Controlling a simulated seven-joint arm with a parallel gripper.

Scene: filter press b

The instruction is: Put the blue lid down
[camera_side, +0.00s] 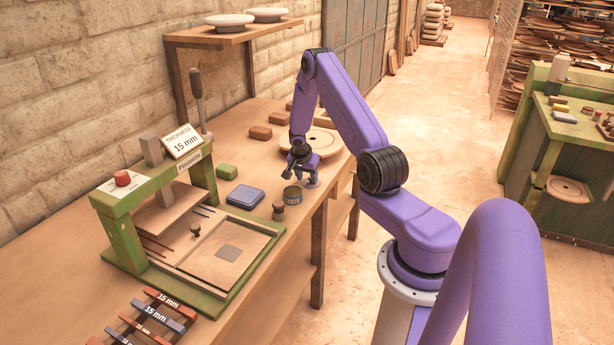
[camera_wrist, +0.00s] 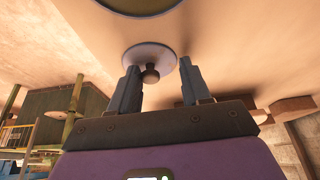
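The blue lid (camera_wrist: 138,54) is a blue-grey disc with a dark round knob (camera_wrist: 150,74). In the wrist view it appears to lie flat on the table, knob towards me. My gripper (camera_wrist: 158,68) is open, with its fingers on either side of the knob. A clear gap shows on the right of the knob; the left finger is very close, and I cannot tell if it touches. In the side view my gripper (camera_side: 303,177) is low near the table's front edge, and the lid (camera_side: 312,184) shows partly beneath it. A round tin (camera_side: 292,197) stands beside it.
A dark knobbed weight (camera_side: 278,211) and a blue box (camera_side: 245,197) are left of the tin. The green press (camera_side: 112,215) stands further left. A pale round plate (camera_side: 322,143) lies behind my gripper. The table's front edge is close to the lid.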

